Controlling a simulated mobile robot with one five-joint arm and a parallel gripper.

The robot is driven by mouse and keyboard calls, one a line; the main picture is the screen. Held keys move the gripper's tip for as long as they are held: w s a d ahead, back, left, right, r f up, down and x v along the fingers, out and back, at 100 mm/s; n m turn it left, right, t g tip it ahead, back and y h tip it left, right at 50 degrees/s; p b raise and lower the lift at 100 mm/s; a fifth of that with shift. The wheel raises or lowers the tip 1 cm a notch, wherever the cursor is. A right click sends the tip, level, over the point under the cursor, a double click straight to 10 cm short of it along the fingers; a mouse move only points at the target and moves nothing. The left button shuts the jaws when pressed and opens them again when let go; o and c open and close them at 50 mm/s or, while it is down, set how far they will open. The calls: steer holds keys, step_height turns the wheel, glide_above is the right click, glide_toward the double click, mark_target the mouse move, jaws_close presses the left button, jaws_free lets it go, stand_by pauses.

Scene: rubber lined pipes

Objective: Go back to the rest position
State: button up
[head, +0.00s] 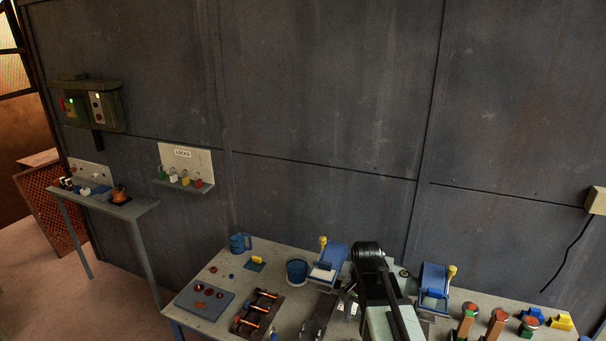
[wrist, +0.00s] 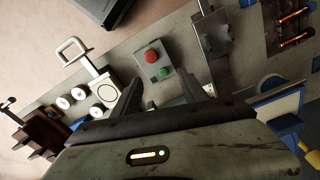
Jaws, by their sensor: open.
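My gripper (wrist: 162,92) shows in the wrist view with its two dark fingers spread apart and nothing between them. Beyond the fingertips is a grey control box (wrist: 143,70) with a red button (wrist: 151,57) and a green button (wrist: 164,72). I cannot tell how far the fingers are above it. In the head view my arm rises over the workbench (head: 215,264), but its gripper cannot be made out there.
A lock board (head: 187,162) hangs on the wall. A side shelf (head: 128,208) stands left.

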steer(key=s+f+n+b, duration=0.2)
steer(key=f+n+b, duration=0.1)
steer(key=f+b, duration=0.3)
steer(key=s+f+n+b, duration=0.3)
steer(key=f+n+b, duration=0.1)
steer(key=f+b, duration=0.3)
steer(key=shift+s+f+n, duration=0.25)
steer(key=shift+f+n, duration=0.05)
steer(key=shift+f, duration=0.35)
stand_by(1.1)
